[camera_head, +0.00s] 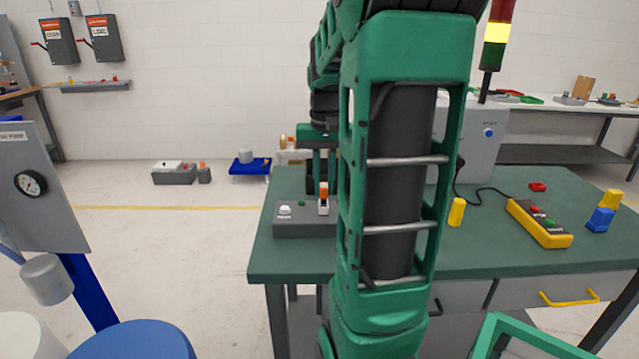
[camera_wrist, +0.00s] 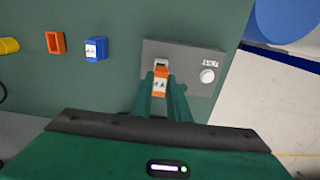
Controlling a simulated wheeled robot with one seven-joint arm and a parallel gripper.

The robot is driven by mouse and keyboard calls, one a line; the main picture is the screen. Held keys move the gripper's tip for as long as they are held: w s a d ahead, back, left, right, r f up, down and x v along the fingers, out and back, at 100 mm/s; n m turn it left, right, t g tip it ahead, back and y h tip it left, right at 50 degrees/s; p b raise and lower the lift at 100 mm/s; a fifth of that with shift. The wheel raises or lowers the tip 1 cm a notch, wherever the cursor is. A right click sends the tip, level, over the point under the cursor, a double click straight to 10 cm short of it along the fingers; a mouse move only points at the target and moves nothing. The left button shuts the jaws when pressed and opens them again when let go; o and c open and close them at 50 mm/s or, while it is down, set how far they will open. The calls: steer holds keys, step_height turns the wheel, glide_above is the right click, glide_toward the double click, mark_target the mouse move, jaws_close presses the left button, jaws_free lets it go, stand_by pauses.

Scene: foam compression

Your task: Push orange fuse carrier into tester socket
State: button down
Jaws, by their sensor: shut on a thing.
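The orange fuse carrier (camera_wrist: 161,72) has a pale label on its face and is held between the two green fingers of my gripper (camera_wrist: 162,82) in the wrist view. It stands over the grey tester box (camera_wrist: 186,54), at the pale socket area (camera_wrist: 160,61). In the head view the carrier (camera_head: 324,189) looks upright above the tester (camera_head: 298,229), with a white part just below the orange. How deep it sits in the socket cannot be told. My gripper (camera_head: 321,178) is partly hidden behind my arm there.
The tester has a round white knob or lamp (camera_wrist: 207,76). A blue labelled block (camera_wrist: 96,49), an orange-red piece (camera_wrist: 55,42) and a yellow cylinder (camera_head: 456,212) stand on the green table (camera_head: 490,200). A yellow button box (camera_head: 540,224) lies right.

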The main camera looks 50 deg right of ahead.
mark_target(324, 186)
steer(key=shift+f, duration=1.2)
stand_by(0.4)
steer(key=c, duration=1.6)
jaws_free()
steer(key=shift+r, duration=0.1)
steer(key=shift+r, duration=2.9)
step_height(324, 186, up, 11)
steer(key=shift+w+f, duration=0.1)
